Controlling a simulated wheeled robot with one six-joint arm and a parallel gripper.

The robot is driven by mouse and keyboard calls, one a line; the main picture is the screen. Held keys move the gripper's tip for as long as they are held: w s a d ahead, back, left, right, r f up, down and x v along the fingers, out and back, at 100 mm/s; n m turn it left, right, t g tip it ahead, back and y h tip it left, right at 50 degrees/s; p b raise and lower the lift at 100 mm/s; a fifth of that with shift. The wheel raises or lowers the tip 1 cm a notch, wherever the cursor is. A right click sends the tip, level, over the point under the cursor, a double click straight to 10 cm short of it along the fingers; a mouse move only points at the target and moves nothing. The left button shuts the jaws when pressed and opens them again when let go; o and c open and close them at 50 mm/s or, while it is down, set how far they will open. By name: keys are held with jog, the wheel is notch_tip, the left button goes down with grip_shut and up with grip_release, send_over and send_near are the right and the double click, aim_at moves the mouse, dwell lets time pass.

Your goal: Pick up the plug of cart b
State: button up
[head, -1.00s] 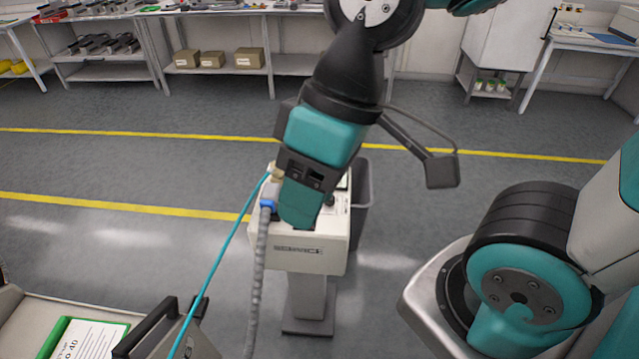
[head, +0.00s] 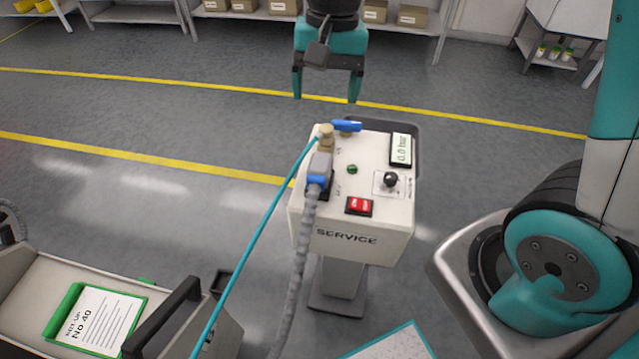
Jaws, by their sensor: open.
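A grey plug (head: 320,168) with a blue collar sits upright at the left side of the top of the white service box (head: 347,240). A ribbed grey cable (head: 298,270) runs down from it towards the trolley (head: 215,335) at lower left. No letter shows on this trolley, so I cannot tell if it is cart b. My gripper (head: 326,98) is open and empty, its two teal fingers pointing down. In the picture it is above and behind the box, apart from the plug.
A teal hose (head: 255,245) runs from a brass fitting (head: 325,137) beside the plug to lower left. The box top carries a blue lever (head: 347,126), a red switch (head: 359,205), a black knob (head: 391,180) and a display (head: 401,149).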

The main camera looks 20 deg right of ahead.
aim_at(320, 161)
jog(key=f, duration=0.5)
jog(key=w+f+m, duration=0.1)
jog(key=f, duration=0.4)
jog(key=f+m, duration=0.1)
jog(key=f, duration=0.3)
jog(key=shift+w+d+f+h, duration=0.25)
jog(key=shift+f+h, duration=0.05)
jog(key=shift+f, duration=0.1)
jog(key=shift+s+a+f, duration=0.1)
jog(key=shift+a+f, duration=0.05)
jog(key=shift+f, duration=0.85)
jog(key=shift+s+a+f, duration=0.1)
jog(key=shift+a+f, duration=0.05)
jog(key=shift+f, duration=0.8)
jog(key=shift+a+f, duration=0.15)
jog(key=shift+f, duration=0.85)
jog(key=c, duration=1.3)
